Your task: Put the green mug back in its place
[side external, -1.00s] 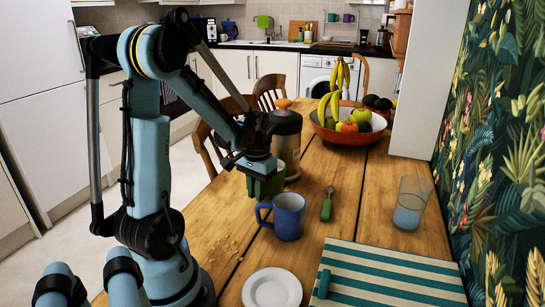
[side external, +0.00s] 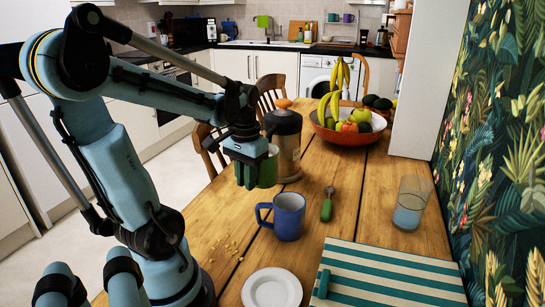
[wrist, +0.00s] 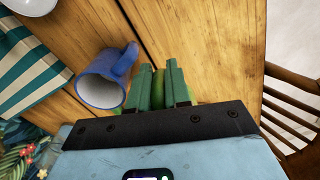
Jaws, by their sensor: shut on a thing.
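The green mug (side external: 268,170) is partly hidden by my gripper and looks to be just above the wooden table. My gripper (side external: 246,176) is shut on it. In the wrist view my green fingers (wrist: 159,86) point at the table, and only slivers of lighter green show behind them. A blue mug (side external: 289,216) stands upright on the table, in front of and slightly right of the green mug, with its handle to the left; it also shows in the wrist view (wrist: 102,92).
A tall dark container with an orange top (side external: 289,150) stands close behind the green mug. A green-handled utensil (side external: 326,208), white plate (side external: 272,289), striped mat (side external: 390,275), glass (side external: 409,205) and fruit bowl (side external: 348,136) are also on the table. Small mugs (side external: 340,17) show at the far wall.

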